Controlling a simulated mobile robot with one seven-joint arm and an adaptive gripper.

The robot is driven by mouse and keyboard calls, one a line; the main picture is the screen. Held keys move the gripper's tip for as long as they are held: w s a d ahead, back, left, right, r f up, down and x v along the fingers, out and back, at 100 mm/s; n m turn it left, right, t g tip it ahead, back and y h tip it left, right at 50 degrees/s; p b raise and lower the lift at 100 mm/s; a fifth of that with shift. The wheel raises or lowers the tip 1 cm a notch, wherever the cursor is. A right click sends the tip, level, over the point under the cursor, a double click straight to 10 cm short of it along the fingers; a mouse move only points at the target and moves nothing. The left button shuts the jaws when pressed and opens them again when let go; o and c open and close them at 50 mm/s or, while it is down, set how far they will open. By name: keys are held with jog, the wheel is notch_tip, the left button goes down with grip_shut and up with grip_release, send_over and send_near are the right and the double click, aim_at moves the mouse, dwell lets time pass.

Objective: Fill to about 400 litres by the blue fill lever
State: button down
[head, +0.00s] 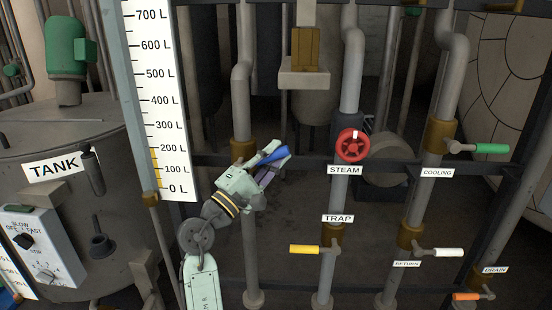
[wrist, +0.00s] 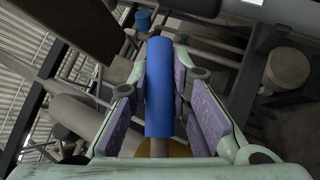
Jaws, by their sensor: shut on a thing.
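The blue fill lever (head: 272,157) sits on the brass valve (head: 243,150) of the left pipe and points to the right, tilted slightly up. My gripper (head: 268,172) is shut on it. In the wrist view the blue handle (wrist: 159,85) stands between the two purple finger pads, and its stem runs down toward the brass valve body. The level scale (head: 163,100) runs from 0 L to above 700 L. A yellow column (head: 155,170) along its left edge reaches about 200 L.
A red STEAM handwheel (head: 353,145) is to the right of my gripper. A yellow TRAP lever (head: 304,249), white RETURN lever (head: 448,252), green COOLING lever (head: 491,148) and orange DRAIN lever (head: 466,296) stand on other pipes. The tank (head: 60,130) with its STIR control box (head: 32,245) is at left.

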jog(key=shift+a+r+n+t+y+p, duration=0.15)
jog(key=shift+a+r+n+t+y, duration=0.25)
jog(key=shift+n+t, duration=0.55)
jog(key=shift+a+r+n+t+y+p, duration=0.2)
jog(key=shift+r+n+t, duration=0.4)
jog(key=shift+n, duration=0.5)
jog(key=shift+a+r+n+t+y+p, duration=0.15)
jog(key=shift+a+r+n+t+y, duration=0.2)
jog(key=shift+n+t, duration=0.65)
jog(key=c, duration=1.5)
grip_release()
jog(key=shift+o, duration=0.2)
jog(key=v, duration=1.2)
